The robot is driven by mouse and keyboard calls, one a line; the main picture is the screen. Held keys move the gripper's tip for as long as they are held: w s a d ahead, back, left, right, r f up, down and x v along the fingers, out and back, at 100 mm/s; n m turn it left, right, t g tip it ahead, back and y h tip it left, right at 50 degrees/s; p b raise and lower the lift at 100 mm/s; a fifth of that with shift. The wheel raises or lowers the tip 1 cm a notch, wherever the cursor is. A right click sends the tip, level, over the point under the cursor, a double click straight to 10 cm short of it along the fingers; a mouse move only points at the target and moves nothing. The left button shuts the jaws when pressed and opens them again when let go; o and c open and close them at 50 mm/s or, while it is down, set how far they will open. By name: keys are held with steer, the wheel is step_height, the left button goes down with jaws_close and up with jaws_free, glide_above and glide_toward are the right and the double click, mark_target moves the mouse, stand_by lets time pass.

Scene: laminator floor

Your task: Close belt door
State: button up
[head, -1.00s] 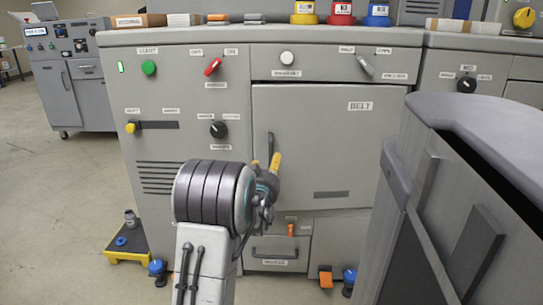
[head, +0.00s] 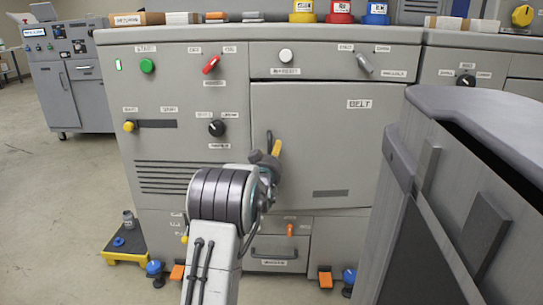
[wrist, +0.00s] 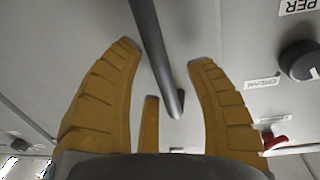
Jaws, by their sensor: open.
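The belt door (head: 350,150) is the large grey panel labelled BELT on the front of the grey machine. It looks nearly flush with the front, but I cannot tell whether a small gap remains. Its dark upright handle (head: 269,137) is near the door's left edge, its lower part hidden by my gripper. My gripper (head: 274,152) is in front of the handle, with one yellow finger showing. In the wrist view my gripper (wrist: 165,58) is open, and the handle bar (wrist: 157,50) runs between the spread fingers. I cannot tell whether a finger touches it.
A tall grey cabinet-like body (head: 455,160) stands close on the right and hides the door's lower right. A drawer (head: 277,252) is below the door. A black and yellow step (head: 125,243) and blue and orange pedals lie at the machine's foot. Floor at left is clear.

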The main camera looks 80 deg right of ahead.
steer(key=shift+o, duration=0.4)
steer(key=shift+d, duration=0.15)
jaws_close()
